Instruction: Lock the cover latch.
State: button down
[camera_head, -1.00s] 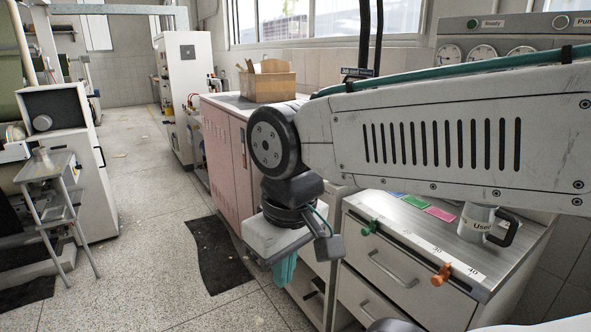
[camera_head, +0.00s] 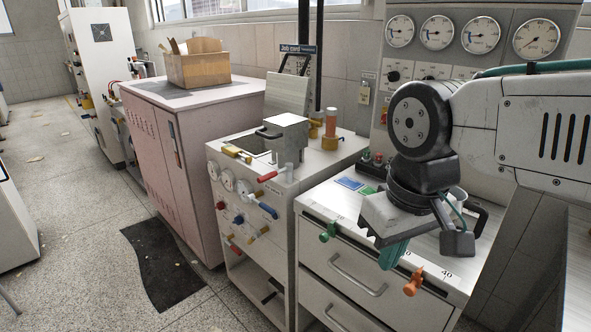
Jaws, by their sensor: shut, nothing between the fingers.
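A white station (camera_head: 265,200) stands left of the drawer cabinet. On its top is a grey box-like cover (camera_head: 287,128) with a dark handle at its left, beside a dark recess. A yellow part (camera_head: 237,153) lies at the top's front left edge; I cannot tell whether it is the cover latch or how it is set. My gripper (camera_head: 393,256) points down over the drawer cabinet's front edge, right of the station and apart from it. Its teal fingers are together and empty.
The drawer cabinet (camera_head: 370,285) has green and orange knobs on its front edge and a mug partly hidden behind my arm. A pink cabinet (camera_head: 190,165) stands left.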

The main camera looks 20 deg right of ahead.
aim_at(275, 174)
jog(key=u, duration=0.05)
jog(key=k, duration=0.5)
jog(key=u, duration=1.2)
jog(key=i, duration=1)
jog(key=z, duration=1.7)
